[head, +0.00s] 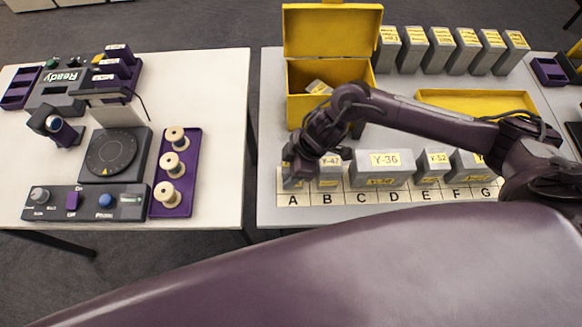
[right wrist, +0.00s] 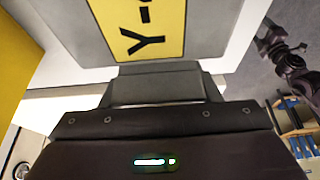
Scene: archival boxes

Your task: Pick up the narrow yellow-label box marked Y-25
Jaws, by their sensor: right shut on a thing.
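My right gripper (head: 297,173) is at the left end of the front row, above the letter A, and is shut on a narrow grey box (head: 291,184) there. The gripper covers most of that box, and I cannot read its label. A box marked Y-47 (head: 329,181) stands close to its right, over B. In the right wrist view, a grey box face with a large yellow label (right wrist: 140,28) fills the top; only "Y-" and part of a figure show.
Box Y-36 (head: 385,178), box Y-52 (head: 433,167) and another box (head: 468,166) continue the row. Behind stand an open yellow box (head: 301,110), a yellow tray (head: 478,93) and several grey boxes (head: 440,58). The left table holds a control panel (head: 82,204) and a purple spool tray (head: 192,150).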

